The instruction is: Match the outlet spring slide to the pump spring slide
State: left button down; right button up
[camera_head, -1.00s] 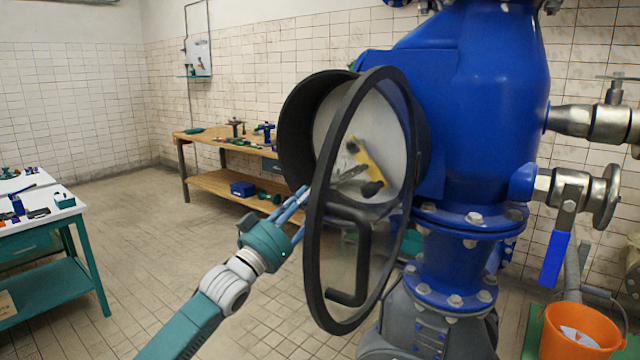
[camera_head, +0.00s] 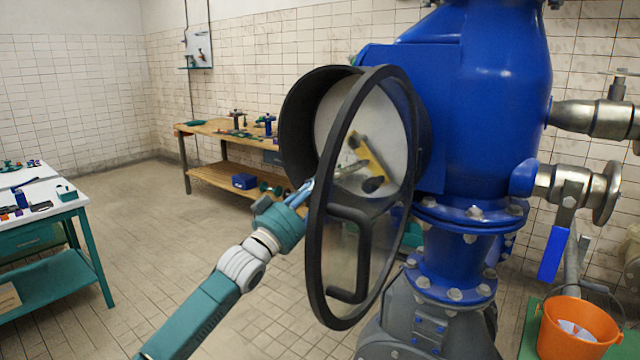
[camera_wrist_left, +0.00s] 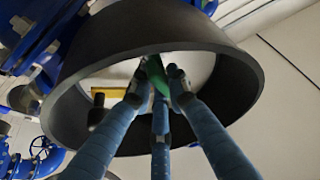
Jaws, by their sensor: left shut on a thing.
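A round black housing (camera_head: 298,118) on the blue pump body holds a pale dial face (camera_head: 342,105). Its black-rimmed glass door (camera_head: 318,225) stands open in front. Through the glass I see a yellow bar (camera_head: 371,158) with dark knobs at its ends, and a thin grey pointed part. The bar also shows in the left wrist view (camera_wrist_left: 108,93). My left gripper (camera_wrist_left: 158,76), with its blue fingers, reaches into the housing and is shut on a green piece (camera_wrist_left: 160,80). In the head view the fingertips are partly behind the door rim. I cannot tell which slide is which.
A wooden workbench (camera_head: 228,174) with tools stands behind on the left. A white-topped teal table (camera_head: 52,222) is at the far left. Steel valves (camera_head: 570,185) and an orange bucket (camera_head: 575,340) are on the right. The floor at left is clear.

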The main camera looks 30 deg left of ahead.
pick_arm(q)
jog(key=shift+d+f, duration=0.1)
jog(key=shift+d, duration=0.45)
jog(key=c, duration=1.7)
grip_release()
jog(key=shift+o, duration=0.2)
jog(key=v, duration=1.2)
jog(key=shift+a, duration=0.1)
